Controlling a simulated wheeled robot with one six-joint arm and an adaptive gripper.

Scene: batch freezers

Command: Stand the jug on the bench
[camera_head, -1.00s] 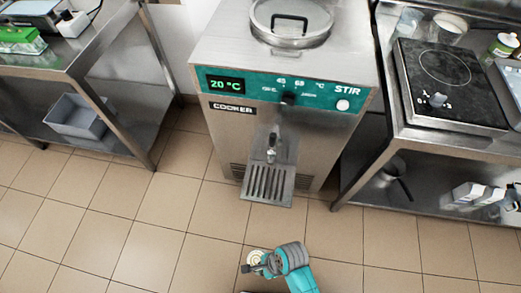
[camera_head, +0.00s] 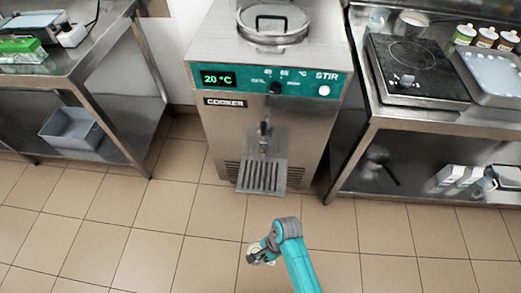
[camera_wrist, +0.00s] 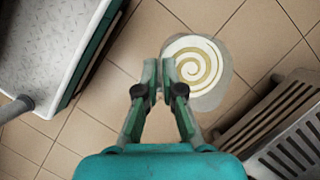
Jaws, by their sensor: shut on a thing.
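The jug (camera_wrist: 194,72) is a pale, translucent vessel with a cream and tan swirl inside. In the wrist view I look down on it over the floor, just beyond my fingertips. My gripper (camera_wrist: 166,68) is shut on the jug at its near side; the exact grip point is hard to see. In the head view my gripper (camera_head: 257,254) is low in the middle, over the floor in front of the cooker, with the jug small and partly hidden by it. Steel benches stand at the left (camera_head: 95,60) and right (camera_head: 385,112).
The cooker (camera_head: 225,130) stands between the benches, with a tap and a jutting drip tray (camera_head: 262,177). The right bench holds a hotplate (camera_head: 410,62), a tray (camera_head: 495,75) and several bottles. A grey bin (camera_head: 72,130) sits on the left lower shelf. The tiled floor is clear.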

